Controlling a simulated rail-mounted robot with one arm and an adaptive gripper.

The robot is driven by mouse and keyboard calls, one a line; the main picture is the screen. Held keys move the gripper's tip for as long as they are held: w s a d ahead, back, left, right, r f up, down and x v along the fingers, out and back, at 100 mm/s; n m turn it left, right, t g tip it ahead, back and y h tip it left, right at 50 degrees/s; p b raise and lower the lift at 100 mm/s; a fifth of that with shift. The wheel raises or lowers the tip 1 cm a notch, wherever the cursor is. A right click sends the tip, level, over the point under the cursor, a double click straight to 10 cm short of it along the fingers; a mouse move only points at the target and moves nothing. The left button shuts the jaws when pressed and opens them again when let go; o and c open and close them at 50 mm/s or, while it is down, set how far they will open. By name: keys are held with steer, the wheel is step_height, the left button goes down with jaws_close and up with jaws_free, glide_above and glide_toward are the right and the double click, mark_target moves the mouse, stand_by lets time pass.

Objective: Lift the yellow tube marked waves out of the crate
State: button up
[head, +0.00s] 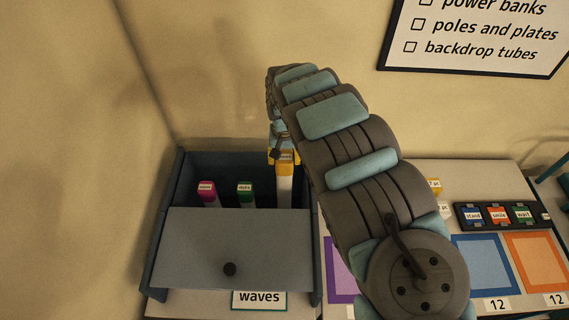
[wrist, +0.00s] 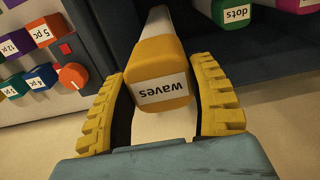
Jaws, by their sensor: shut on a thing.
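The yellow-capped tube marked waves (wrist: 158,70) stands between the two yellow fingers of my gripper (wrist: 165,105) in the wrist view, and the gripper is shut on it. Its label faces the wrist camera, upside down. In the head view the waves tube (head: 284,185) shows its yellow cap and white body at the right side of the dark crate (head: 230,165). Its lower part is hidden behind the crate's grey front panel. My gripper (head: 283,155) is at its cap, partly hidden by my arm.
A pink-capped tube (head: 207,191) and a green-capped tube marked dots (head: 245,190) stand in the crate to the left. A card marked waves (head: 259,299) is below the front panel. A dark holder (head: 500,215) with coloured blocks stands at the right. Wall lies behind the crate.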

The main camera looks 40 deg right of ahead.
steer(key=shift+r, duration=0.35)
step_height(320, 180, up, 7)
steer(key=p, duration=0.7)
steer(key=shift+p, duration=0.4)
step_height(320, 180, up, 7)
steer(key=p, duration=0.7)
